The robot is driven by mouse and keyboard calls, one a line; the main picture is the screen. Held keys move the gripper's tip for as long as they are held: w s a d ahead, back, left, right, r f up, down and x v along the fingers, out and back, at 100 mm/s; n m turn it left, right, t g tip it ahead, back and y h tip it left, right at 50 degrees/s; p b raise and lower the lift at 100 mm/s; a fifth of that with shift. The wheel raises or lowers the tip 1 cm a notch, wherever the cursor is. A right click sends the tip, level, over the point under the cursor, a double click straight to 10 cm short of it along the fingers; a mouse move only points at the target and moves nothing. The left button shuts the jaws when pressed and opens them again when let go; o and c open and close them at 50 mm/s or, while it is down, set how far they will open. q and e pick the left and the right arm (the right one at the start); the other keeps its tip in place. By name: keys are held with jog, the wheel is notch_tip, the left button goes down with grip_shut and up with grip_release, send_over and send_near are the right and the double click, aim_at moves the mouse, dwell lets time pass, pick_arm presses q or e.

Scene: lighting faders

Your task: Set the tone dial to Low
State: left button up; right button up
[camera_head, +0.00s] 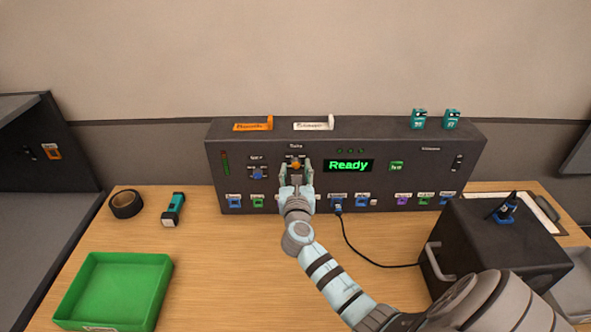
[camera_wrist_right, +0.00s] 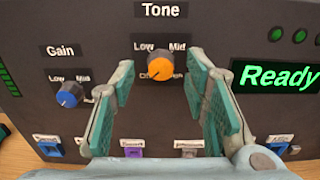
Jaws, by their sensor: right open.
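The tone dial is an orange knob (camera_wrist_right: 159,68) on the dark panel under a "Tone" label, and it also shows in the head view (camera_head: 296,164). "Low" is at its upper left and "Mid" at its upper right. A lower label is partly hidden. I cannot tell for sure which label the knob's pointer faces. My right gripper (camera_head: 296,174) is in front of the panel at the dial. Its green-padded fingers are open, one on each side of the knob, with a gap visible on both sides. My left gripper is not in view.
A blue gain dial (camera_wrist_right: 69,95) is left of the tone dial. A green "Ready" display (camera_head: 348,165) is to its right. Several coloured sockets line the panel's lower edge. A black box (camera_head: 490,250) stands right; a green tray (camera_head: 115,290) is at front left.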

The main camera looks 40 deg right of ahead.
jog(key=shift+w+d, duration=0.4)
jog(key=shift+w, duration=0.15)
jog(key=shift+s+r, duration=0.2)
jog(key=shift+c, duration=0.2)
jog(key=shift+w+f, duration=0.1)
grip_shut()
jog(key=shift+m, duration=0.3)
